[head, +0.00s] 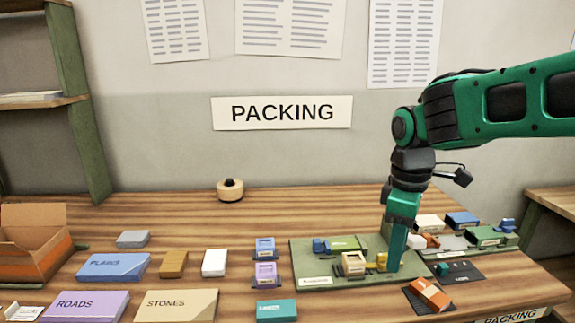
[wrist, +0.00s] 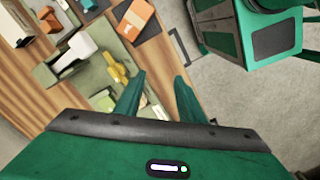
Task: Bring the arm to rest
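My arm reaches in from the right in the head view and bends down over the right part of the table. My gripper (head: 393,262) points downward near the right side of a green tray (head: 318,282). The fingers' height above the table is hard to tell.
An orange-and-white box (head: 430,294) lies on a dark mat near the front edge. A second green tray (head: 450,243) holds several pieces at right. Labelled boxes such as the purple ROADS box (head: 86,305) and an open carton (head: 35,245) fill the left. The table's back middle is mostly clear.

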